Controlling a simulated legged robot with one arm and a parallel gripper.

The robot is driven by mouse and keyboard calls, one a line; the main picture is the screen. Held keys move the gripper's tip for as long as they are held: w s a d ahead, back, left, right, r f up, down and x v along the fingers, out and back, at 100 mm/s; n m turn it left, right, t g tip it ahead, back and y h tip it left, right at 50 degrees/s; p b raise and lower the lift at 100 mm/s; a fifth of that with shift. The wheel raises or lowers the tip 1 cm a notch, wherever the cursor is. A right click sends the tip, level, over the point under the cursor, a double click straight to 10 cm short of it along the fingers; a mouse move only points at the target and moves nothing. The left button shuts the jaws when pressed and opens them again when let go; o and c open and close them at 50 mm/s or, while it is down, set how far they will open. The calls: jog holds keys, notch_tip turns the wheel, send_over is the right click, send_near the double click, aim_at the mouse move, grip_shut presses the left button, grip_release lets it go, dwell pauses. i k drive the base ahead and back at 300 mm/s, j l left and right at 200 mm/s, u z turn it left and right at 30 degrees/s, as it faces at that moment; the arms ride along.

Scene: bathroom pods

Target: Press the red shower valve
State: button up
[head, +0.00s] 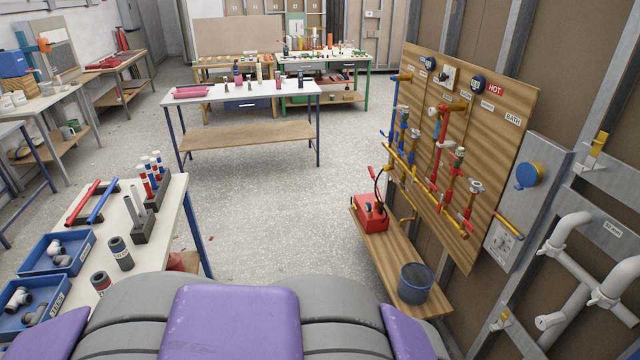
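A wooden plumbing panel (510,92) stands on the right wall, carrying red, blue and yellow pipes with several small valves. A red pipe (438,145) runs down its middle, and another red pipe with a pale round valve head (475,187) is near its lower right. Labels include a red HOT sign (495,89) and a white BATH sign (513,118). I cannot tell which fitting is the red shower valve; no shower label is readable. My gripper is not in view.
Below the panel, a wooden shelf (387,262) holds a red box with a hose (371,212) and a dark bucket (416,284). A workbench with blue bins (57,253) is close on the left. Pale pipes (572,275) jut out at far right. The middle floor (270,205) is clear.

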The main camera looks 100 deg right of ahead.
aim_at(441, 197)
jog(key=k+l+z, duration=0.1)
jog(key=z, duration=3.45)
jog(key=i+l+z, duration=0.3)
jog(key=i+l, duration=0.8)
